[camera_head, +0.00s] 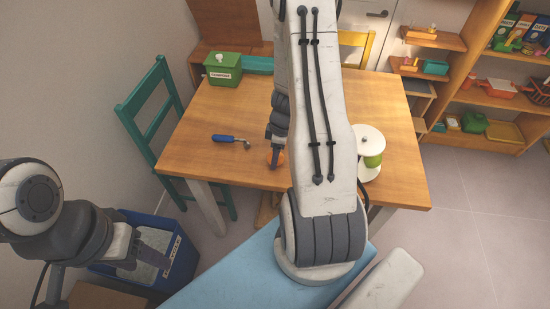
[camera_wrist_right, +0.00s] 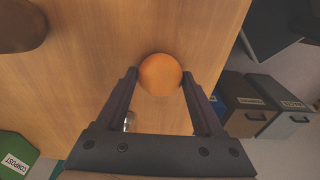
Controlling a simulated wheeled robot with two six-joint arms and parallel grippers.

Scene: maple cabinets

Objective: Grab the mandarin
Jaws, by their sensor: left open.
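The mandarin (camera_head: 276,158) is a small orange ball on the wooden table, partly hidden by my right arm in the head view. In the right wrist view the mandarin (camera_wrist_right: 160,74) sits between the tips of my right gripper (camera_wrist_right: 160,80). Those fingers stand apart on either side of it, and I cannot tell whether they touch it. My right gripper (camera_head: 274,145) also shows in the head view, low over the table at the mandarin. My left gripper (camera_head: 128,262) is open and away from the table, by the blue bin at the lower left.
A teal chair (camera_head: 150,118) stands at the left. A blue bin (camera_head: 181,265) is on the floor. Shelves (camera_head: 480,98) stand at the right.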

